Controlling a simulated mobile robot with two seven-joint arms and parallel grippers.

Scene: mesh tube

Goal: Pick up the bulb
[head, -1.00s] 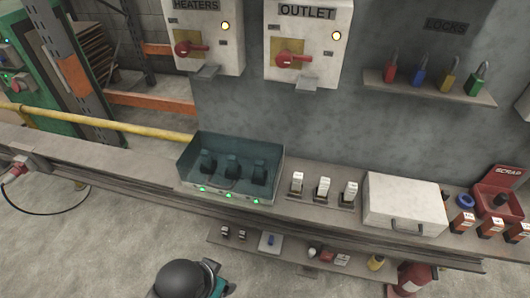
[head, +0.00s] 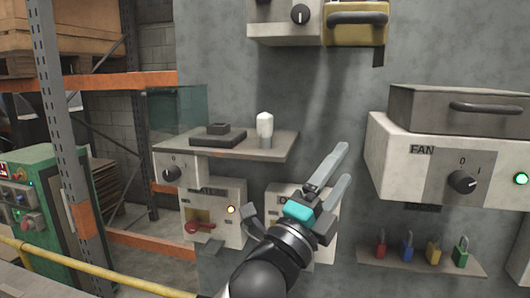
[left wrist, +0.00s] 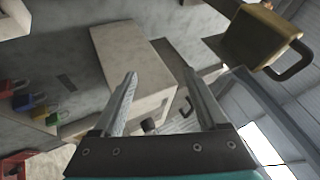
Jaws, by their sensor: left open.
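The bulb (head: 265,125) is white and stands upright on the right part of a grey wall shelf (head: 282,147) in the head view. Its lower part looks greyer, like a base or holder. My left gripper (head: 335,168) is raised in front of the wall, to the right of the bulb and a little lower in the picture, apart from it. Its two fingers are spread and empty. The left wrist view shows the open fingers (left wrist: 158,82) with nothing between them, and the bulb does not show there. My right gripper is not in view.
A dark block (head: 217,135) sits left of the bulb on the shelf. A clear panel (head: 178,107) stands at the shelf's left. The FAN box (head: 400,160) juts out at right, and a box with a yellow part (head: 355,28) hangs above. Padlocks (head: 433,250) stand on a lower shelf.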

